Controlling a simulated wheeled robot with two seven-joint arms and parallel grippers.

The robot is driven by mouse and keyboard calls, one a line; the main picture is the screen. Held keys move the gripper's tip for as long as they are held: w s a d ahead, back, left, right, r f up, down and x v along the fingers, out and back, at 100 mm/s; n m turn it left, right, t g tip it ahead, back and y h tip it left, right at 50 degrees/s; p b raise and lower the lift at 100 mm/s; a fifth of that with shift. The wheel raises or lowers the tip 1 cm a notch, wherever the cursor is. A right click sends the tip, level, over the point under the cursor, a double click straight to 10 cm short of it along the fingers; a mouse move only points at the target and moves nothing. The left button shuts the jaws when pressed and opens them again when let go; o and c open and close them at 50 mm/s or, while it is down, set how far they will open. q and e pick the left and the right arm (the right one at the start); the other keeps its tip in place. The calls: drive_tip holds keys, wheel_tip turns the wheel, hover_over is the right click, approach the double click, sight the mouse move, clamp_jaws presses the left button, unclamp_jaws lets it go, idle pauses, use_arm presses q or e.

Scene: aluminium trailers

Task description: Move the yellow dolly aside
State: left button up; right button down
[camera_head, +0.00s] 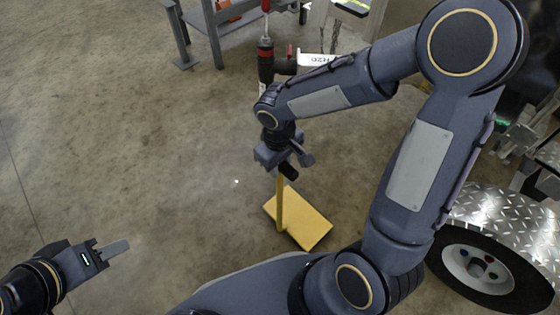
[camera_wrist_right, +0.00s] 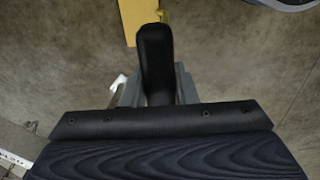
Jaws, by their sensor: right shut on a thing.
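The yellow dolly (camera_head: 308,224) stands on the concrete floor near the middle of the head view. It has a flat yellow platform, an upright yellow post and a black handle on top. My right gripper (camera_head: 290,160) is at the top of the post, shut on the handle. In the right wrist view the black handle (camera_wrist_right: 155,55) lies between the grey fingers, with part of the yellow platform (camera_wrist_right: 133,18) behind it. My left gripper (camera_head: 113,249) is at the lower left, well away from the dolly.
An aluminium trailer with a black-tyred wheel (camera_head: 485,268) and a tread-plate fender (camera_head: 500,215) stands at the right. A grey metal stand (camera_head: 213,30) and a red-and-black upright device (camera_head: 265,60) are at the back. The floor left of the dolly is clear.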

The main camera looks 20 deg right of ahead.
drive_tip(key=f+b, duration=0.2)
drive_tip(key=f, duration=0.1)
drive_tip(key=shift+w, duration=0.2)
drive_tip(key=c, duration=1.2)
unclamp_jaws()
drive_tip(key=shift+s+f, duration=0.1)
drive_tip(key=shift+o, duration=0.3)
